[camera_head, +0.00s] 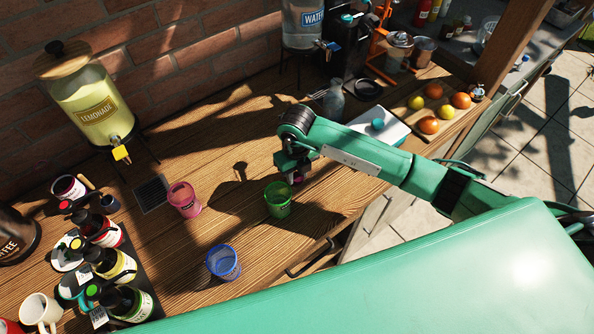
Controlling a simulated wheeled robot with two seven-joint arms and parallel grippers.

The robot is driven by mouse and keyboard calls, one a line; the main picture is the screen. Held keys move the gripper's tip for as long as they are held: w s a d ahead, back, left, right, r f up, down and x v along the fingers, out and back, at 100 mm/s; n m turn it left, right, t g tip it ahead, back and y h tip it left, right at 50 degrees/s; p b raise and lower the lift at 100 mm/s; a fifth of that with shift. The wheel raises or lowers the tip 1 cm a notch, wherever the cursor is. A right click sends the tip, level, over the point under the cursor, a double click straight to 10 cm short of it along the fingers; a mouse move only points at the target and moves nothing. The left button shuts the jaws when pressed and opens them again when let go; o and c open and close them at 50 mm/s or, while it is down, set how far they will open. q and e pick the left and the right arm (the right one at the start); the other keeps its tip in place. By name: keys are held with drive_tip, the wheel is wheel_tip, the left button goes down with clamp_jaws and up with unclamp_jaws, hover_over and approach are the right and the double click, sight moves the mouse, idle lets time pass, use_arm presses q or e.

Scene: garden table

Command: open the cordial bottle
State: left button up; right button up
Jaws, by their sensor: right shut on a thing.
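My right gripper (296,172) hangs over the wooden table just above and right of a green cup (278,200). Several syrup-type bottles with dark tops lie or lean at the lower left: one with a red label (104,231), one yellow (119,266), one green (138,303). I cannot tell which is the cordial bottle. A clear glass bottle (334,101) stands behind my right gripper. My left gripper is not in view.
A pink cup (184,199) and a blue cup (223,263) stand on the table (225,150). A lemonade dispenser (88,100) and a water dispenser (305,22) stand along the brick wall. A fruit board (458,110) is at the right. The table's middle is fairly clear.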

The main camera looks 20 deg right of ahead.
sight(297, 176)
drive_tip(key=shift+f, duration=0.15)
drive_tip(key=o, duration=1.1)
wheel_tip(297, 176, up, 12)
drive_tip(key=b, duration=0.4)
drive_tip(key=shift+r+b, duration=0.2)
drive_tip(key=shift+b, duration=0.1)
